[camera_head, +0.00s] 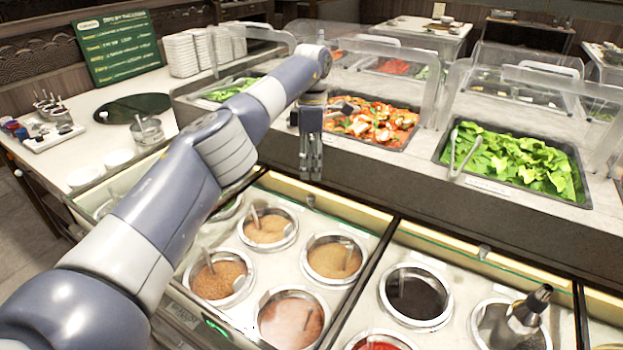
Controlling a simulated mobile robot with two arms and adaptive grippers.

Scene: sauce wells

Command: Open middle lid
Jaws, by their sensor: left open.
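The sauce counter has clear glass lids over round wells. One glass lid (352,222) lies over the section with several tan and brown wells, with a small knob (310,200) near its back edge. Another glass lid (440,246), with its own knob (483,252), lies over the section with a dark sauce well (415,295). Both look shut; which one is the middle lid is hard to tell. My left gripper (310,172) is open and empty, fingers down, behind and above the first lid's knob, apart from it. My left arm hides the counter's left part. My right gripper is not seen.
The raised salad bar stands just behind, with a tray of red vegetables (372,122), a tray of greens (515,160) and clear sneeze guards (455,90). A grey object with a black tip (525,312) stands over the right well. Stacked plates (182,55) stand back left.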

